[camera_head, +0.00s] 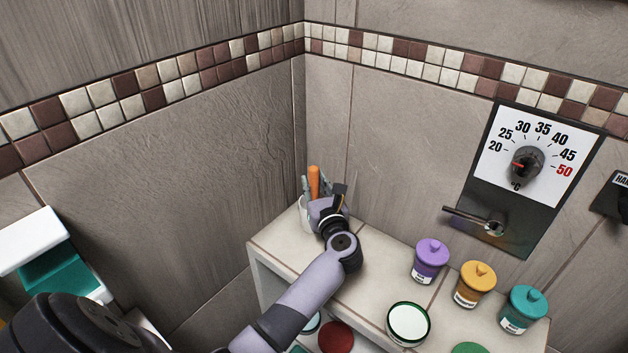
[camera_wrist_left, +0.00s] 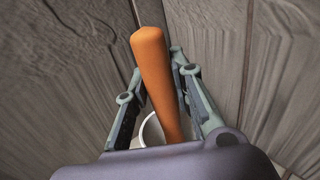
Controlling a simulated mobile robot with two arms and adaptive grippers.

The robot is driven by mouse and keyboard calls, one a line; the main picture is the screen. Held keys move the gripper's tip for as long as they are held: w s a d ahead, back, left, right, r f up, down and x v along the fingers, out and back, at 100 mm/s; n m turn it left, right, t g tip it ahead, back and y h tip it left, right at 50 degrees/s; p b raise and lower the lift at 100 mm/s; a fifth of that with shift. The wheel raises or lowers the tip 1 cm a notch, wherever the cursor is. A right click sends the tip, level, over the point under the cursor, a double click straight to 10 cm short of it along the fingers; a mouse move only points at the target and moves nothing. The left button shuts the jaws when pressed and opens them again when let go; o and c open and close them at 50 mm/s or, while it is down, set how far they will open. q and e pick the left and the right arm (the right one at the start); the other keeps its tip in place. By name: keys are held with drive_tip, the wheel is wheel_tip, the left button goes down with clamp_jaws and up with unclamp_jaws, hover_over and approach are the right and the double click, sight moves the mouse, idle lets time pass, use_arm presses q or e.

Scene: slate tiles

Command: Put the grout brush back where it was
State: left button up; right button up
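The grout brush shows as an orange handle (camera_head: 314,182), standing nearly upright at the white cup (camera_head: 304,212) in the back corner of the tiled shelf. In the left wrist view the orange handle (camera_wrist_left: 155,75) rises between my left gripper's fingers (camera_wrist_left: 160,80), which lie close against both its sides. Part of the white cup's rim (camera_wrist_left: 148,128) shows below the handle. In the head view my left gripper (camera_head: 322,198) hides the brush's lower part and much of the cup. The bristles are hidden. My right gripper is in neither view.
Tiled walls close in behind the cup. A temperature dial panel (camera_head: 515,175) is on the right wall.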

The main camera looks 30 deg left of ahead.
use_arm(q)
drive_tip(key=o, duration=0.3)
drive_tip(key=shift+r, duration=0.1)
drive_tip(key=shift+r+p, duration=0.2)
drive_tip(key=shift+p, duration=0.1)
drive_tip(key=b+v, duration=0.3)
drive_tip(key=v, duration=0.9)
drive_tip(key=shift+f, duration=0.1)
